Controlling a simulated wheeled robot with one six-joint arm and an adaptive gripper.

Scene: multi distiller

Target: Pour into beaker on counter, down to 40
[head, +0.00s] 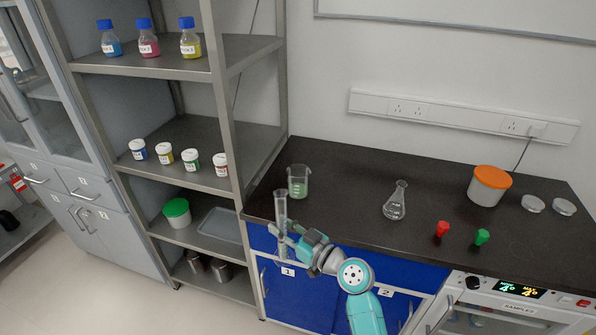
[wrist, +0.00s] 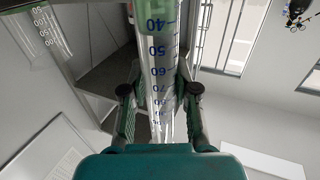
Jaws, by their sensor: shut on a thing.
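My gripper (head: 284,236) is shut on a clear graduated cylinder (head: 281,207) at the counter's front left edge. The cylinder looks about upright in the head view. In the wrist view the cylinder (wrist: 160,75) runs between my fingers, with printed marks from 40 down the picture through 50, 60 and 70. Green liquid (wrist: 147,8) shows inside it at the top of that picture, its edge close to the 40 mark. A glass beaker (head: 298,182) with some green liquid stands on the counter just behind and right of the cylinder. Beaker markings (wrist: 48,40) show at the wrist view's upper left.
An Erlenmeyer flask (head: 395,203), a red stopper (head: 442,229), a green stopper (head: 482,237) and an orange-lidded tub (head: 488,187) stand farther right on the dark counter (head: 340,190). A shelf post (head: 222,90) rises at the left. The counter between beaker and flask is clear.

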